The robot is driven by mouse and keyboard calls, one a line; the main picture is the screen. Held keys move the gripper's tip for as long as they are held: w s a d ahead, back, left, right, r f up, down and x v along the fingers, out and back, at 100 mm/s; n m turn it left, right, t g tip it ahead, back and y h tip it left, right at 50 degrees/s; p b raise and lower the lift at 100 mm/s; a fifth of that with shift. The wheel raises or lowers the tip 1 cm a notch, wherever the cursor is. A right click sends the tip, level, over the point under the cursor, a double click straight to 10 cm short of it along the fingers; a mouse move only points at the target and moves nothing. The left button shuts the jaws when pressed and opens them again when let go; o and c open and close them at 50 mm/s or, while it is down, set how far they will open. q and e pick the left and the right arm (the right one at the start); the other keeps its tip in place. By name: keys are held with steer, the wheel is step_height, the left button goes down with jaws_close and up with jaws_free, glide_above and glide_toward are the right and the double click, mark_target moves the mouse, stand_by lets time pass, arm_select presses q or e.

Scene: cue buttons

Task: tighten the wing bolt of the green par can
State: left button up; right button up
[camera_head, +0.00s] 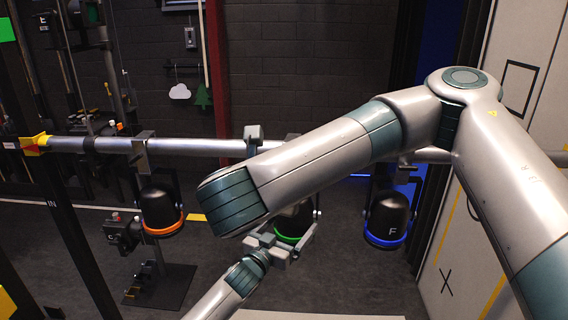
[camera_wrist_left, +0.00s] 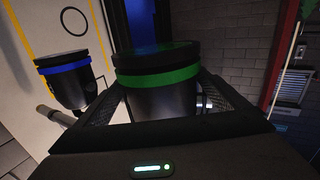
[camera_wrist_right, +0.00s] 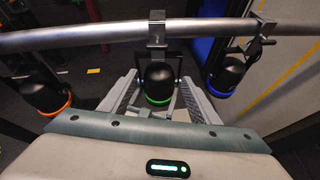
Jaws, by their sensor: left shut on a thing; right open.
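The green par can (camera_head: 288,238) is black with a green ring and hangs from the pipe, mostly hidden behind my right forearm in the head view. My left gripper (camera_head: 300,238) comes from below and is shut on this can, whose green band (camera_wrist_left: 160,78) shows between the fingers in the left wrist view. My right gripper (camera_wrist_right: 157,82) is open, its fingers apart on either side of the can (camera_wrist_right: 158,74) in the picture; contact cannot be told. The clamp (camera_wrist_right: 156,30) holds the can to the pipe. I cannot clearly make out the wing bolt.
A horizontal pipe (camera_head: 190,146) crosses the view. The orange-ringed can (camera_head: 158,208) hangs left and the blue-ringed can (camera_head: 388,215) right. A camera-like device (camera_head: 122,232) stands low at left. A white panel (camera_head: 505,140) stands at the right. My right arm crosses the view.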

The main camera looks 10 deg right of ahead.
steer(key=shift+n+h, duration=0.3)
steer(key=shift+n, duration=0.5)
steer(key=r, duration=0.1)
steer(key=a+r, duration=0.1)
steer(key=r, duration=0.2)
steer(key=shift+s+a+r, duration=0.1)
steer(key=shift+s+a, duration=0.15)
steer(key=shift+s, duration=0.05)
steer(key=x, duration=1.2)
steer(key=shift+r, duration=0.2)
steer(key=shift+w, duration=0.1)
steer(key=c, duration=1.1)
